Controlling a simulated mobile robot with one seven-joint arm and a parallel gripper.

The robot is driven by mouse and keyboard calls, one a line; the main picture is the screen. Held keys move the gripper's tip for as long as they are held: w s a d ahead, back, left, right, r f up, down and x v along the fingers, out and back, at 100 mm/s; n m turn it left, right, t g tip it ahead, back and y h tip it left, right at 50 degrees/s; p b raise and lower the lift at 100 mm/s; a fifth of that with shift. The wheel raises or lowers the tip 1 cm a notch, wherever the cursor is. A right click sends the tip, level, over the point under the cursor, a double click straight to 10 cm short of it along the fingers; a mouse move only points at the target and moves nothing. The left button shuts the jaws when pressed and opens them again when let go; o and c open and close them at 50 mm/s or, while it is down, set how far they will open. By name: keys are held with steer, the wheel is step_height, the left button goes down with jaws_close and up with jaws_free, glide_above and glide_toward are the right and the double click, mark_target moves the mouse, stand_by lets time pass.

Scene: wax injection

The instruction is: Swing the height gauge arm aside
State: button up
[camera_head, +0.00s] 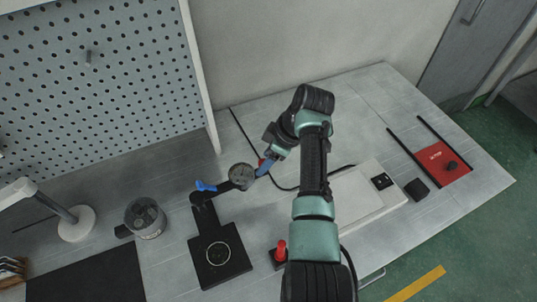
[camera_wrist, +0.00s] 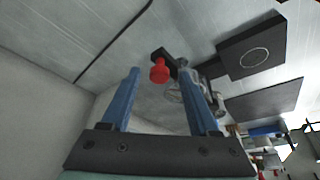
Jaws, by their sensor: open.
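The height gauge has a square black base (camera_head: 220,256) with a ring mark; the base also shows in the wrist view (camera_wrist: 252,50). Its black arm (camera_head: 222,187) reaches from the post beside the base toward my gripper and carries a round dial (camera_head: 242,176). A blue piece (camera_head: 205,186) sits near the post. My gripper (camera_head: 266,168) is open at the arm's far end. In the wrist view, a red knob (camera_wrist: 159,71) at the arm's end appears between the blue fingertips. I cannot tell whether either finger touches it.
A red-knobbed block (camera_head: 281,252) stands right of the base. A pale flat machine (camera_head: 355,205) lies under my arm. A round pot (camera_head: 145,218) and a lamp (camera_head: 75,222) stand left, before a pegboard (camera_head: 100,90). A red tray (camera_head: 442,162) lies far right.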

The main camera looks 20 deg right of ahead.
steer(key=v, duration=1.3)
